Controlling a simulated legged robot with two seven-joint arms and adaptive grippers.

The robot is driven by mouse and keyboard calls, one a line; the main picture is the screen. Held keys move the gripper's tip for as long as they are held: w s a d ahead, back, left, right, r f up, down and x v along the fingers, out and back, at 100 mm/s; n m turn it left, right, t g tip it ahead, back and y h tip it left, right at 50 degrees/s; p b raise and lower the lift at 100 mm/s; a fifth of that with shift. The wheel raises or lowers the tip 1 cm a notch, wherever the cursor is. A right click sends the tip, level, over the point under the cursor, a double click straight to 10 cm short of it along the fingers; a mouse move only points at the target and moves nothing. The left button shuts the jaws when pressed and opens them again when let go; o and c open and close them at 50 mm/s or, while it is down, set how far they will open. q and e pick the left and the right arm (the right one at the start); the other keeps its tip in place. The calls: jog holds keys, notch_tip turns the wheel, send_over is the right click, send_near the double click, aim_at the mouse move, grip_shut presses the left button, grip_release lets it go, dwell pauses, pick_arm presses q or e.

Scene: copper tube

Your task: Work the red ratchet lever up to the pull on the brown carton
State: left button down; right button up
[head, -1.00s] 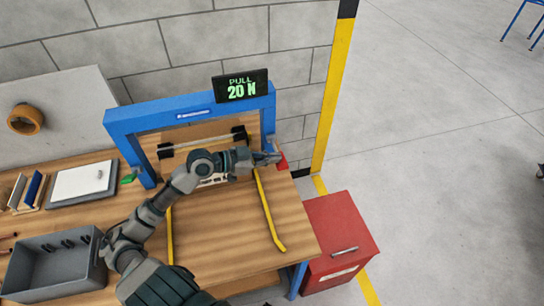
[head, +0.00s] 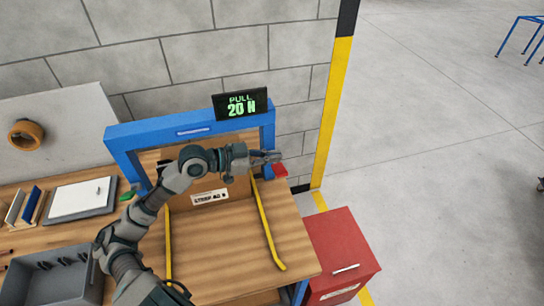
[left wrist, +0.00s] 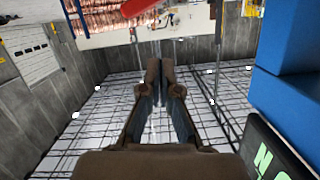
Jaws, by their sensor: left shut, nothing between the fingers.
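The brown carton (head: 235,190) stands under the blue frame, partly hidden behind my left arm. Its white label (head: 210,198) faces me; the small print is hard to read. The red ratchet lever (head: 280,171) is at the frame's right post, and a red part also shows at the top of the left wrist view (left wrist: 98,10). My left gripper (head: 274,157) is shut and empty just above the lever; I cannot tell whether they touch. Its closed fingers show in the left wrist view (left wrist: 164,75). The display (head: 241,104) reads PULL 20 N. My right gripper is not in view.
The blue frame (head: 120,136) stands on the wooden bench. Yellow strips (head: 268,228) run forward along the bench top. A grey bin (head: 50,272), a clipboard (head: 80,198) and a tape roll (head: 25,134) are at left. A red cabinet (head: 340,250) stands right of the bench.

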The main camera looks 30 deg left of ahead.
aim_at(272, 167)
pick_arm(q)
jog(key=s+a+n+g+h+p, duration=0.1)
jog(key=s+a+n+p, duration=0.3)
jog(key=a, duration=0.5)
jog(key=shift+r, duration=0.45)
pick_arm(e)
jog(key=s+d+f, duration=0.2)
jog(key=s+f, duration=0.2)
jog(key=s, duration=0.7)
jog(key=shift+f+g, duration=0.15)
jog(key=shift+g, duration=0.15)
pick_arm(q)
jog(key=shift+p, duration=0.3)
